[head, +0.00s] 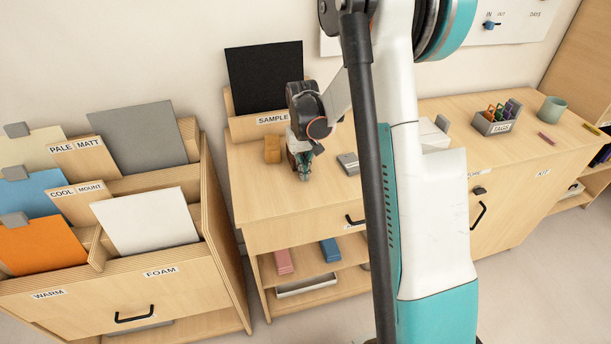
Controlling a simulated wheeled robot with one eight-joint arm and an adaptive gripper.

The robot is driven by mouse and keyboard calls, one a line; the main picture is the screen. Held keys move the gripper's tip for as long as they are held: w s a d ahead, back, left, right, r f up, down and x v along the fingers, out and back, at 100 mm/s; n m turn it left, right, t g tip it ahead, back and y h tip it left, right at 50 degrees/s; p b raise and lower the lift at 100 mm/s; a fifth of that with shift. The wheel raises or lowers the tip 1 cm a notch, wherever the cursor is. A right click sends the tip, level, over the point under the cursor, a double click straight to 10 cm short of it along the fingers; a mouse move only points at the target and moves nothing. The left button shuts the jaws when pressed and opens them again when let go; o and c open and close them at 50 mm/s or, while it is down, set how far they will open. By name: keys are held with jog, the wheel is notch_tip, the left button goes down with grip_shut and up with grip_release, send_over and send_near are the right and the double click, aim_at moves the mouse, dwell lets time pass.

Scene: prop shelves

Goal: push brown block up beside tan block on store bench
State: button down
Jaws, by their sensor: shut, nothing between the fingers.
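A tan block (272,150) stands upright on the bench top (262,194), in front of the holder marked SAMPLE. My gripper (304,175) is shut and points down close to the bench top, a short way right of the tan block, with a gap between them. I cannot make out a separate brown block. It may be hidden behind my gripper or my arm.
A small grey block (348,162) lies right of my gripper, partly behind my arm. A black panel (264,77) stands in the SAMPLE holder (272,121) behind. A TAGS box (497,122) and green cup (551,109) stand far right. The bench's front left is clear.

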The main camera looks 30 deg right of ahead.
jog(key=shift+w+d+f, duration=0.1)
jog(key=shift+w+d, duration=0.15)
jog(key=shift+w, duration=0.75)
jog(key=shift+w, duration=0.35)
jog(key=shift+w+d, duration=0.2)
jog(key=shift+w, duration=0.5)
jog(key=shift+w+d, duration=0.2)
jog(key=shift+w, duration=0.45)
jog(key=shift+s, duration=0.15)
jog(key=shift+s+a+f, duration=0.1)
jog(key=shift+s+a, duration=0.1)
jog(key=shift+s, duration=0.5)
jog(key=shift+w+r+p, duration=0.1)
jog(key=shift+r+p, duration=2.55)
jog(key=shift+r, duration=1.95)
